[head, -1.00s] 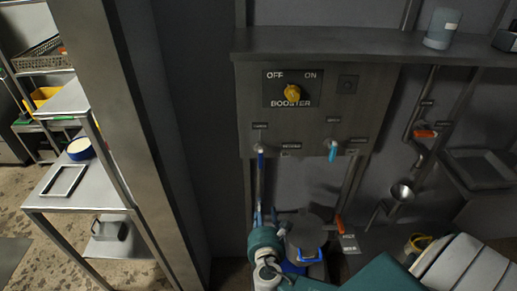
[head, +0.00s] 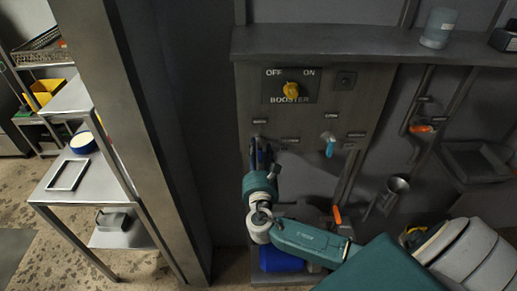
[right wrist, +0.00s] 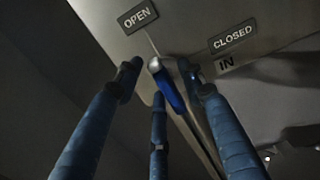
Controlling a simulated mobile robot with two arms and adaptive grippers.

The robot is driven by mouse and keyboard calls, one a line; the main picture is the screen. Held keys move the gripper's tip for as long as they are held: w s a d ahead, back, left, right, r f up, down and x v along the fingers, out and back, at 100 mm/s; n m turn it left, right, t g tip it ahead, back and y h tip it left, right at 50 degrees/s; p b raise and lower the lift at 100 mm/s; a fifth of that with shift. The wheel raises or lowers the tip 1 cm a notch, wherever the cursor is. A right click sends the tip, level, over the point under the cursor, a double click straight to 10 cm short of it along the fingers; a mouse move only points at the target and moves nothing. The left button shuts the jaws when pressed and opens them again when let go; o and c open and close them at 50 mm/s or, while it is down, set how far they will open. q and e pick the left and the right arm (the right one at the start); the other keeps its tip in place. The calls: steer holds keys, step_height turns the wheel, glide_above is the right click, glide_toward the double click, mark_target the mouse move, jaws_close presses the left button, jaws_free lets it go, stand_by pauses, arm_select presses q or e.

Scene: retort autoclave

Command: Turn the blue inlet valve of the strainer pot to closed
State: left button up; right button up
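The blue inlet valve's lever (right wrist: 172,92) hangs from a silver hub on the panel, along the pipe, in the right wrist view. OPEN (right wrist: 138,17) and CLOSED (right wrist: 232,37) labels sit above it, with an IN plate (right wrist: 225,64) below CLOSED. My right gripper (right wrist: 160,78) is open, its blue fingers spread on both sides of the lever; contact is unclear. In the head view my right gripper (head: 261,152) reaches up to this valve at the panel's lower left and mostly hides the lever. The strainer pot is mostly hidden behind my arm. My left gripper is out of view.
A light-blue valve handle (head: 330,148) is to the right on the same panel, under a yellow booster knob (head: 291,90). An orange handle (head: 337,215) is lower right. A blue container (head: 281,258) stands below my arm. A metal post (head: 150,140) rises at left.

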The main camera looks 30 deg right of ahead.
steer(key=shift+w+d, duration=0.2)
steer(key=shift+w, duration=0.05)
jaws_close()
